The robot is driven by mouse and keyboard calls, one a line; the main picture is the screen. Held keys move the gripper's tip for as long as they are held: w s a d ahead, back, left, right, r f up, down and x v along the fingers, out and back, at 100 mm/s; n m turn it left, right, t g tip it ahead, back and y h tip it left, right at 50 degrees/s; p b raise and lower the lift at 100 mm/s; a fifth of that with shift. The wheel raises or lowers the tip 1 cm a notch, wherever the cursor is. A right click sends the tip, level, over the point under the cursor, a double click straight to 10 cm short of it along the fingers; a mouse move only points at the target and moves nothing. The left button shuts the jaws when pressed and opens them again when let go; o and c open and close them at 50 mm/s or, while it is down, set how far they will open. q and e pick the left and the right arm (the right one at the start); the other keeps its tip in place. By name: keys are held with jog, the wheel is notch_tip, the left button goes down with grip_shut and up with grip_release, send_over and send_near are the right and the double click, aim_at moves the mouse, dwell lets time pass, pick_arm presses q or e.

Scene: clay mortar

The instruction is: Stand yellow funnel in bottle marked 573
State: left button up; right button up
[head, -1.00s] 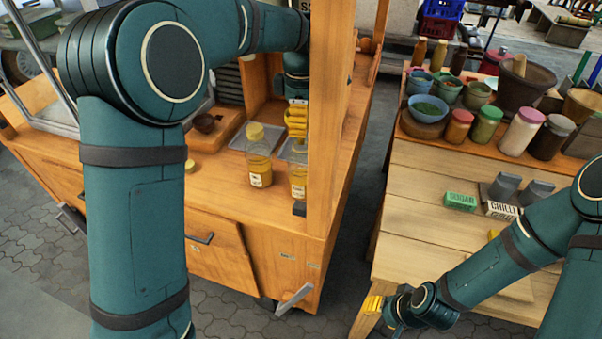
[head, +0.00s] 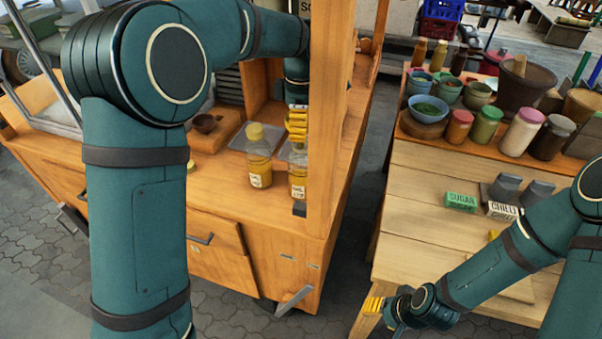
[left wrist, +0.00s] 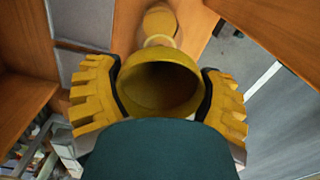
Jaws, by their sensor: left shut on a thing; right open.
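My left gripper (head: 297,124) is shut on the yellow funnel (left wrist: 160,82), whose wide mouth faces the camera in the left wrist view. In the head view the gripper is above a bottle (head: 298,176) with a pale label, partly hidden by the wooden post. In the left wrist view a pale ring and yellowish body (left wrist: 160,22) show past the funnel's rim. I cannot tell whether the spout is in the neck. A second bottle (head: 259,160), with a yellow cap, stands to the left. The label numbers are too small to read. My right gripper (head: 376,304) is open and empty.
The wooden post (head: 328,110) stands close to the right of my left gripper. The right-hand table (head: 425,185) carries jars, bowls, a mortar and SUGAR and CHILLI boxes.

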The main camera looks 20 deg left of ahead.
pick_arm(q)
jog(key=o, duration=0.9)
jog(key=shift+r, duration=0.1)
notch_tip(320, 180, up, 7)
jog(key=shift+r, duration=0.2)
